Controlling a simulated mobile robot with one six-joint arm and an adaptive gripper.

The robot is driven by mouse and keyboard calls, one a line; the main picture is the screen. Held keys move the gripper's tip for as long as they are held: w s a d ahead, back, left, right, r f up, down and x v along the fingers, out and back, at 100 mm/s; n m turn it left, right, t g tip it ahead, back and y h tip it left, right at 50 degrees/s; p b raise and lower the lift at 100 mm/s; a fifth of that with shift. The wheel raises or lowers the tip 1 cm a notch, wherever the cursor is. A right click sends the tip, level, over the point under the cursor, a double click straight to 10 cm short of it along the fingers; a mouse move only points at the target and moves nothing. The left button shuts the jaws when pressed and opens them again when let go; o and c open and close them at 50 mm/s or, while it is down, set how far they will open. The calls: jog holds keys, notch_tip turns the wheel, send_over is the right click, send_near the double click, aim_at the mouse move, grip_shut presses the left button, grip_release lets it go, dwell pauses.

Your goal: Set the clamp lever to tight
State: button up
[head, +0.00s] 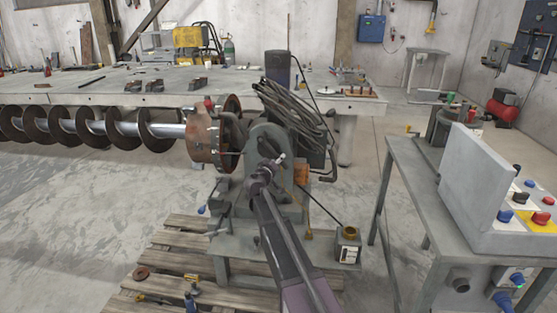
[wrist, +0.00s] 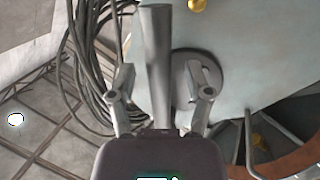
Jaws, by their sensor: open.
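The clamp lever appears in the wrist view as a smooth grey bar (wrist: 157,45), running from the top edge down between my fingers. A round grey hub (wrist: 207,72) sits just right of it on the pale grey housing (wrist: 255,50). My gripper (wrist: 160,82) is open, with one finger on each side of the bar. I see no clear contact, and its lower end is hidden by the gripper body. In the head view my gripper (head: 270,167) is at the positioner's grey upright (head: 265,137); the lever is too small to make out there.
Coiled dark cables (head: 290,105) hang beside the upright. The auger (head: 100,128) extends left from the rusty chuck (head: 208,135). A control console (head: 475,185) stands on a bench at right. A wooden pallet (head: 180,245) lies below. A brass knob (wrist: 197,5) shows near the lever.

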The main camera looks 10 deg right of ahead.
jog(key=shift+x, duration=0.8)
grip_shut()
jog(key=shift+d, duration=0.2)
